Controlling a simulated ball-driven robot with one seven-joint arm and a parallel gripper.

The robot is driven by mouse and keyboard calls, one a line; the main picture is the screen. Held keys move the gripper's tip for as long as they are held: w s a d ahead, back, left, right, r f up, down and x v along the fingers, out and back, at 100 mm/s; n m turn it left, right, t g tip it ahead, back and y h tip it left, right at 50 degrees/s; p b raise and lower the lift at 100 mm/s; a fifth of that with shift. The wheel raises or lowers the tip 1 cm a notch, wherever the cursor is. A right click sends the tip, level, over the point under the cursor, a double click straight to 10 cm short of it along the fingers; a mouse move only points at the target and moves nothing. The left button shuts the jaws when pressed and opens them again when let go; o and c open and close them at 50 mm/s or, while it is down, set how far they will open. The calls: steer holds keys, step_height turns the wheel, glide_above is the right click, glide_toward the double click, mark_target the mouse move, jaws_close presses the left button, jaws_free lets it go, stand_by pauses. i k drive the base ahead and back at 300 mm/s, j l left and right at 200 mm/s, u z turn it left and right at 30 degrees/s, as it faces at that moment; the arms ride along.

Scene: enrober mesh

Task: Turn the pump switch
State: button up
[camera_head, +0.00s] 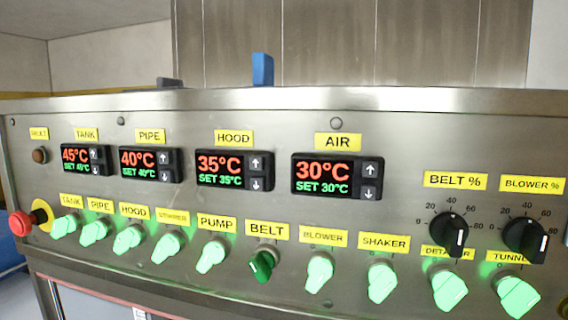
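The pump switch (211,255) is a glowing green rotary knob in the lower row of the steel control panel. Its knob is tilted, with its upper end leaning to the right. A yellow label reading PUMP (216,224) sits just above it. The switch stands between the knob (167,247) to its left, whose label is hard to read, and the belt switch (262,264) to its right, which is darker green. My gripper is not in view, and nothing touches the pump switch.
Temperature displays for tank, pipe, hood (235,169) and air (336,178) sit above the switches. A red emergency button (21,223) is at the far left. Black belt and blower dials (453,235) are at the right. Neighbouring knobs stand close on both sides.

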mark_target(214, 253)
steer(key=i+j+z, duration=0.1)
steer(key=j+z, duration=0.15)
steer(key=j, duration=0.4)
steer(key=j+z, duration=0.25)
steer(key=j, duration=0.4)
steer(key=i, duration=0.05)
